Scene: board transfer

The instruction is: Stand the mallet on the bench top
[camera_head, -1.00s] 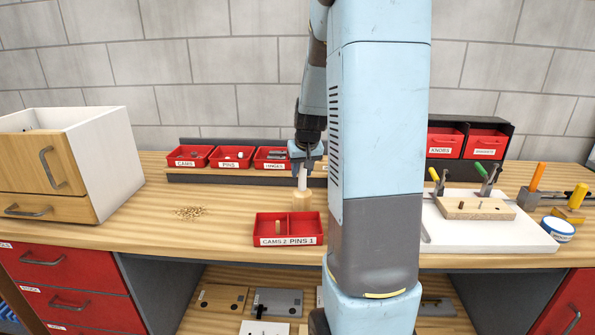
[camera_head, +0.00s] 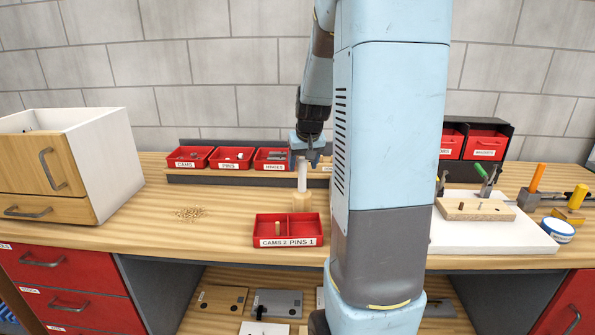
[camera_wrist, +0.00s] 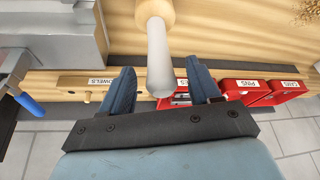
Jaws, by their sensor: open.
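The mallet stands upright on the bench top (camera_head: 130,215), its pale wooden head (camera_head: 302,201) down and its whitish handle (camera_head: 302,176) up. It stands just behind the small red tray marked CAMS 2 and PINS 1 (camera_head: 288,241). My gripper (camera_head: 306,153) is open at the top of the handle and holds nothing. In the wrist view, the handle (camera_wrist: 158,50) lies between the two blue fingers of my gripper (camera_wrist: 160,72), with visible gaps on both sides. The mallet's head (camera_wrist: 155,10) is partly cut off at the top edge.
Red bins marked CAMS (camera_head: 190,158) and PINS (camera_head: 231,158) line the back. A wooden drawer box (camera_head: 110,165) stands at left, near a small heap of pale pieces (camera_head: 189,213). A white board (camera_head: 485,239) lies at right. My arm hides part of the bench.

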